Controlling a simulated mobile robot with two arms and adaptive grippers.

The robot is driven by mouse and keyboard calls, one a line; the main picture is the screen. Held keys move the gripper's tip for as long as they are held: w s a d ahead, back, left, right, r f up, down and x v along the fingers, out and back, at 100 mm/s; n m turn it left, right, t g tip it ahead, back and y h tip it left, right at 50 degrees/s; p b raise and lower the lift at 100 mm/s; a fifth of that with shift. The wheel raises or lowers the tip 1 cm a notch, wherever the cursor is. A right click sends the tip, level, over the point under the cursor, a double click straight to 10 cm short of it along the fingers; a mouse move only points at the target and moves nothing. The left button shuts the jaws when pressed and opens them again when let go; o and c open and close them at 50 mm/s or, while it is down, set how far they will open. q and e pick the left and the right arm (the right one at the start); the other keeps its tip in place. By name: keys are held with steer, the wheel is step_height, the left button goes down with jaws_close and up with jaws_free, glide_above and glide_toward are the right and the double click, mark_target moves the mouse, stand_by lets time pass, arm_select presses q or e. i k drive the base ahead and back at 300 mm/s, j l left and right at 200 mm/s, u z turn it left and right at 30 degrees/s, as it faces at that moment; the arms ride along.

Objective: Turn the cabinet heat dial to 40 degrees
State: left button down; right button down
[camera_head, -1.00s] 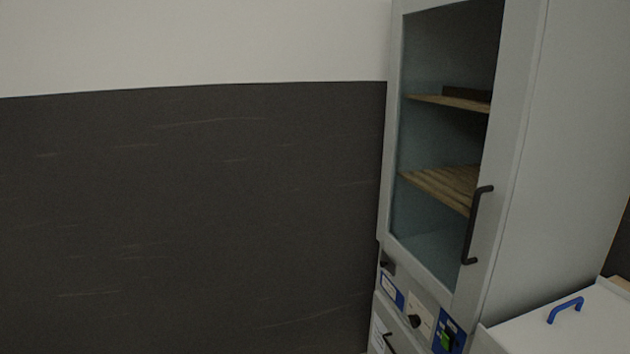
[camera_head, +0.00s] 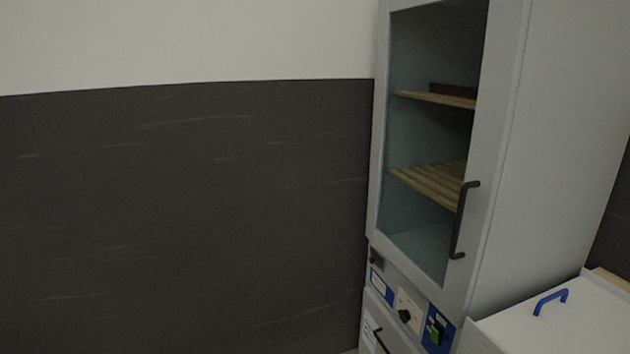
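The grey cabinet (camera_head: 500,150) stands at the right, with a glass door showing wooden shelves inside. Below the door is a control strip. A black round dial (camera_head: 404,316) sits on a pale plate in the middle of this strip. Its marks are too small to read, so I cannot tell its setting. A blue plate with a green switch (camera_head: 436,332) is to the right of the dial. A blue and white label (camera_head: 381,287) is to its left. Neither of my grippers shows in the view.
The cabinet door has a black handle (camera_head: 464,220). A lower panel with a dark handle (camera_head: 380,341) is under the strip. A white box with a blue handle (camera_head: 551,301) stands at the lower right. A dark wall panel (camera_head: 180,220) fills the left.

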mark_target(404, 316)
steer(key=i+z, duration=0.1)
steer(key=z, duration=0.65)
